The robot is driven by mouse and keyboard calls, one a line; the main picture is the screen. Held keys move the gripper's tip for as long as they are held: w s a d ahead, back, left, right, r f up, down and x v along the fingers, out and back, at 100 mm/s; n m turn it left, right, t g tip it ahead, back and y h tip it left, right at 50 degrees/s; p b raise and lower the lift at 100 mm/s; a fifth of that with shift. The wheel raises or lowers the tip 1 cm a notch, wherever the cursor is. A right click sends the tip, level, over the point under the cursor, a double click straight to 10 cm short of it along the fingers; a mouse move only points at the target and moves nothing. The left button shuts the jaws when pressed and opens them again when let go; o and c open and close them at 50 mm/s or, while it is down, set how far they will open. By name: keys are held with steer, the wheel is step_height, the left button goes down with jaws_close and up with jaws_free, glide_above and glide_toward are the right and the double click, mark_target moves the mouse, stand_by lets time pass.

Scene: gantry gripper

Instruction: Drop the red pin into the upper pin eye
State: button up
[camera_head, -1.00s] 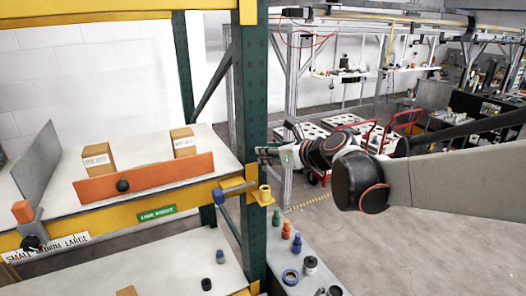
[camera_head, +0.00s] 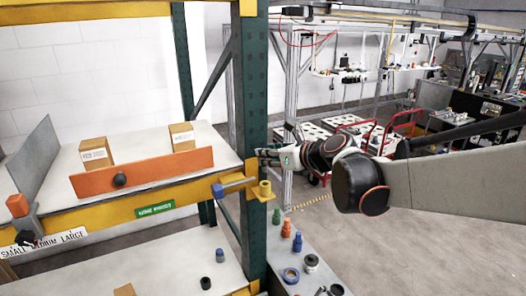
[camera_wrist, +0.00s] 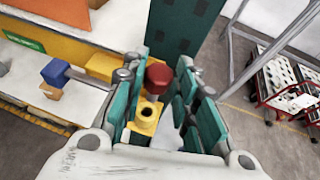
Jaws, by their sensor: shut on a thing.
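The red pin (camera_wrist: 158,75) shows its rounded red top between my gripper's teal finger pads in the wrist view. My gripper (camera_wrist: 160,88) is shut on it. The yellow pin eye (camera_wrist: 147,112), a short collar with a dark round hole, shows just below the pin in that view. In the head view the eye (camera_head: 264,189) sits on a yellow bracket at the green post, and my gripper (camera_head: 268,156) is above it. I cannot make out the pin in the head view. The gap between pin and eye is hard to judge.
The green rack post (camera_head: 253,100) stands close behind my gripper. A blue block (camera_head: 218,191) with a grey rod lies left of the eye. An orange board (camera_head: 150,172) fronts the upper shelf. Coloured pegs (camera_head: 297,243) stand on a grey ledge below. Open floor lies right.

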steer(key=shift+f+b, duration=1.05)
steer(key=shift+f, duration=0.55)
steer(key=shift+f+b, duration=2.15)
steer(key=shift+f, duration=0.05)
stand_by(0.9)
steer(key=o, duration=1.1)
steer(key=shift+s, duration=0.1)
steer(key=shift+v, duration=4)
